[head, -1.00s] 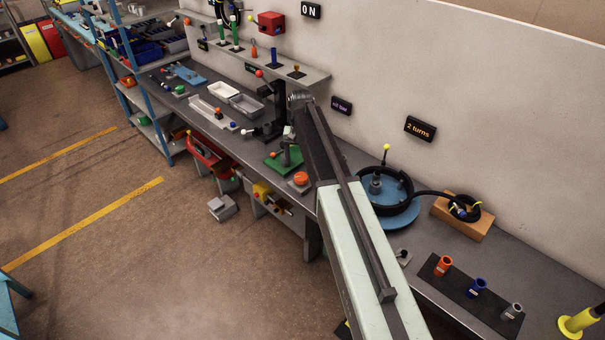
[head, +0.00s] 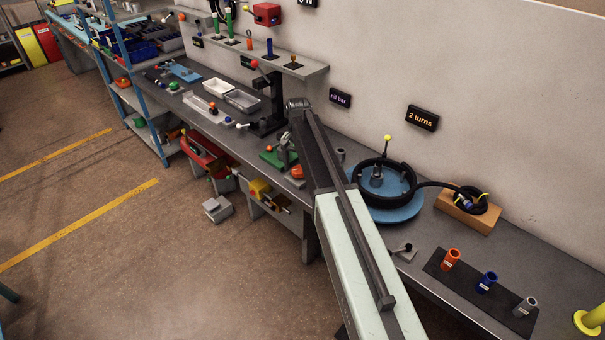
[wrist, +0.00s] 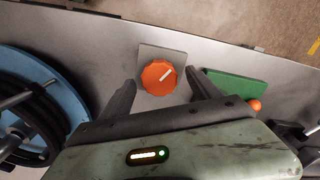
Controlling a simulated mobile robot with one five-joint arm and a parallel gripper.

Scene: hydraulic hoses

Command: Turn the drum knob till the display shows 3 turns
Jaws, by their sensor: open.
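The orange round knob (wrist: 158,77) has a white pointer line and sits on a square grey plate (wrist: 166,52) on the bench. It also shows in the head view (head: 297,172), left of my arm. My gripper (wrist: 161,88) is open, with one finger on each side of the knob in the wrist view; I cannot tell whether either finger touches it. The dark display (head: 421,117) on the wall reads "2 turns". The blue drum (head: 386,211) with black hose on it stands right of my arm.
A green plate (wrist: 236,86) with an orange ball lies close right of my gripper in the wrist view. A wooden block (head: 467,211) with coiled hose and a dark strip with coloured cups (head: 480,290) stand right of the drum.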

